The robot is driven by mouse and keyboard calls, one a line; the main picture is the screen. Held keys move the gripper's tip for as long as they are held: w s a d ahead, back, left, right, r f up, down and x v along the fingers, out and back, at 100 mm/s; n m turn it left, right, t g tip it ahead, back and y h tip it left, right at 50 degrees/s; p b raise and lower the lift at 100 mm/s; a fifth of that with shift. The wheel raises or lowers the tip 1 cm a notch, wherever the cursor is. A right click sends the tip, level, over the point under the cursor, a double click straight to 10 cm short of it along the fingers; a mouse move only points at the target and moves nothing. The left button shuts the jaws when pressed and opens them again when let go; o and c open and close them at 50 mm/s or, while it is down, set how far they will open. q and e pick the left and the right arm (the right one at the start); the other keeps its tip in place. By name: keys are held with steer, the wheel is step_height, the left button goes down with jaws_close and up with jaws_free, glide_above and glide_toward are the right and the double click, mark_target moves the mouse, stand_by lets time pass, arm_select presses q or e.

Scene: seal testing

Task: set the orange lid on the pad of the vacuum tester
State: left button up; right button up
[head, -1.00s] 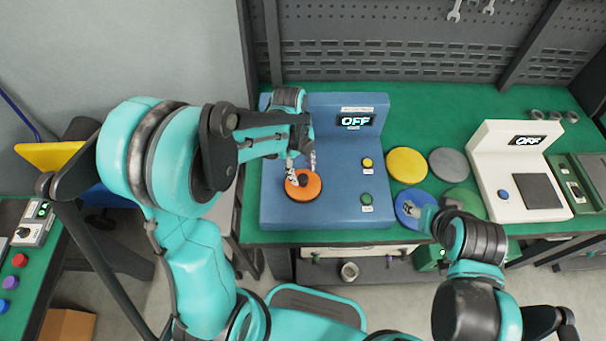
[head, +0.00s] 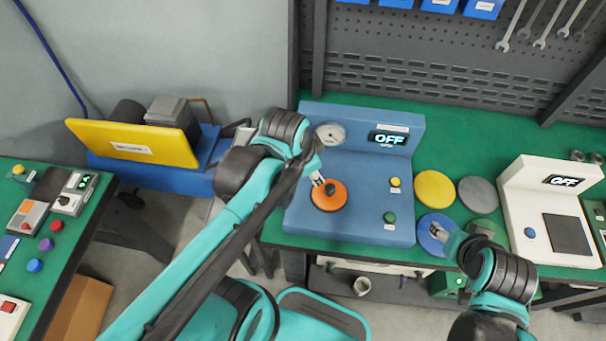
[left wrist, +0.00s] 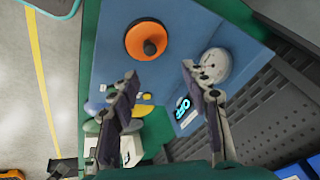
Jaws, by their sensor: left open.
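The orange lid (head: 323,199), a round disc with a dark knob, lies on the left part of the blue vacuum tester (head: 360,200). In the left wrist view the lid (left wrist: 139,44) is in full view beyond the fingers. My left gripper (head: 318,170) is just behind the lid in the head view, open and empty. The left wrist view shows its two fingers (left wrist: 160,95) apart with nothing between them. The pad under the lid is hidden. My right gripper (head: 445,234) is over the blue disc (head: 431,222); whether it is open or shut is unclear.
The tester has a gauge (head: 330,134), an OFF display (head: 389,138), a yellow button (head: 394,182) and a green button (head: 389,217). Yellow (head: 435,188) and grey (head: 477,191) discs lie to its right, before a white device (head: 540,200). A yellow panel (head: 130,142) stands left.

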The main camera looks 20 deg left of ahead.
arm_select(q)
steer(key=s+n+t, duration=0.1)
steer(key=n, duration=0.1)
steer(key=s+n, duration=0.1)
steer(key=n, duration=0.2)
steer(key=s+a+n+t, duration=0.1)
steer(key=n, duration=0.1)
steer(key=shift+s+n+t, duration=0.15)
steer(key=shift+n+t, duration=0.15)
steer(key=shift+n, duration=0.1)
